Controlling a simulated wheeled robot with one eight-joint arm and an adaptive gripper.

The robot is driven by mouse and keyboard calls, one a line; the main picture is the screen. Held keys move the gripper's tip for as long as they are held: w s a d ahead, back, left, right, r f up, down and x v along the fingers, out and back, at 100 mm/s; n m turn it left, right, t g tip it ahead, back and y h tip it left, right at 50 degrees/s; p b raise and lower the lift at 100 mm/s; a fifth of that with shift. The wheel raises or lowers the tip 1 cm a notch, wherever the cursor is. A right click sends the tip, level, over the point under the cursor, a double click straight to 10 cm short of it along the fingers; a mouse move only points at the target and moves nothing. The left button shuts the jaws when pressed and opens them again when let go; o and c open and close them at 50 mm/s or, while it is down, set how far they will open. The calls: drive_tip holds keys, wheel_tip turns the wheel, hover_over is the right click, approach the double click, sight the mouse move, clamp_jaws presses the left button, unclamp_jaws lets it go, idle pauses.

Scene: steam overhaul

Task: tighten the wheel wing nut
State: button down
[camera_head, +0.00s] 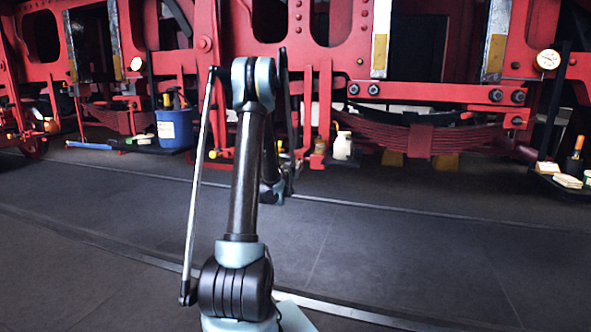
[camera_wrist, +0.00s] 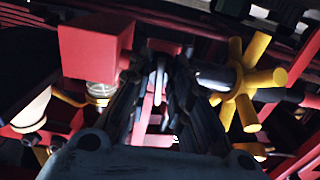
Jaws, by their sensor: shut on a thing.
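In the wrist view, the two dark fingers of my gripper (camera_wrist: 160,85) reach forward and close in on a thin, pale grey metal piece (camera_wrist: 161,62). It looks like a wing of the wheel wing nut; the fingers and shadow hide most of it. In the head view, my gripper is mostly hidden behind my own arm, low in front of the red locomotive frame, and its fingertips cannot be made out.
Close by in the wrist view are a yellow spoked handwheel (camera_wrist: 246,83) on the right, a red box (camera_wrist: 95,48) and a glass cup (camera_wrist: 100,91) on the left. A blue bucket (camera_head: 174,130) and white bottle (camera_head: 343,146) stand below the locomotive (camera_head: 440,92). The front floor is clear.

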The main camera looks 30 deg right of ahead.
drive_tip(key=shift+w+a, duration=0.1)
drive_tip(key=shift+w, duration=0.15)
drive_tip(key=c, duration=1.8)
unclamp_jaws()
drive_tip(key=shift+o, duration=0.2)
drive_tip(key=shift+s, duration=0.1)
drive_tip(key=shift+s, duration=0.1)
drive_tip(key=v, duration=1.1)
drive_tip(key=shift+s+a, duration=0.2)
drive_tip(key=shift+a, duration=0.15)
drive_tip(key=shift+f, duration=0.1)
drive_tip(key=shift+c, duration=0.6)
